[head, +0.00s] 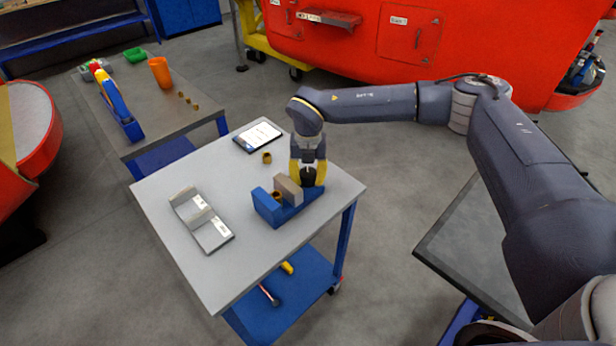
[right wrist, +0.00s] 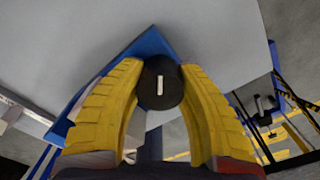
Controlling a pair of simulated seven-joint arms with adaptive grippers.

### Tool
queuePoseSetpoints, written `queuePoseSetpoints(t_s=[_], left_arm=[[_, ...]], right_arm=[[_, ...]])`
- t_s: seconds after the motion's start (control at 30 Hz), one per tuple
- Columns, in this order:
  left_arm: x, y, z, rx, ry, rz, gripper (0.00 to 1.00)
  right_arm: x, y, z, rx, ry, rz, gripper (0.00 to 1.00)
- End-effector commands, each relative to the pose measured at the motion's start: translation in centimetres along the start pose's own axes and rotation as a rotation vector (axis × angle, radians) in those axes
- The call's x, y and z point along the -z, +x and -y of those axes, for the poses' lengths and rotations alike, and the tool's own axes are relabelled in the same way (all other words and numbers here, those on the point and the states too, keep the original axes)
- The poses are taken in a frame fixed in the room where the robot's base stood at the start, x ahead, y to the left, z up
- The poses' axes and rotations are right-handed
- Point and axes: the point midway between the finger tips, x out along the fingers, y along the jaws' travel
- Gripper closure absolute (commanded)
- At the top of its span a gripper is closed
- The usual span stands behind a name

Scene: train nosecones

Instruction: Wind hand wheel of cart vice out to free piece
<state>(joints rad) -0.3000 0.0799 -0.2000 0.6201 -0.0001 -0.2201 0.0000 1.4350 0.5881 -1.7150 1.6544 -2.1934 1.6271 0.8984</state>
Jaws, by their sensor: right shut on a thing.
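The blue cart vice (head: 268,208) stands near the right edge of the grey cart top. A small brass piece (head: 276,195) sits between its blue fixed jaw and its tan moving jaw (head: 289,189); whether both jaws touch it I cannot tell. My right gripper (head: 308,176) points down at the vice's far end, its yellow fingers shut on the black hand wheel. In the right wrist view the hand wheel (right wrist: 159,84) is a dark disc with a pale line mark, held between both fingertips. My left gripper is not in view.
On the cart top (head: 180,260) are another brass piece (head: 267,157), a dark tablet (head: 258,136) and a grey metal fixture (head: 203,222). A second table behind holds an orange cup (head: 160,72) and small brass pieces.

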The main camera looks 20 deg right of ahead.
Motion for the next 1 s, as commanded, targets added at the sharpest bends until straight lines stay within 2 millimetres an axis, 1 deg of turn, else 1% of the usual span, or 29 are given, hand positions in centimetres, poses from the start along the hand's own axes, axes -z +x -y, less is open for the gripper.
queuePoseSetpoints(t_s=[0.03,1.0], left_arm=[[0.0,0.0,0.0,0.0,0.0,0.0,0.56],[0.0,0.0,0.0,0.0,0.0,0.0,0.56]], right_arm=[[0.39,0.16,-0.06,0.002,-0.046,-0.009,0.95],[0.37,0.26,0.22,-0.001,-0.966,-0.013,0.95]])
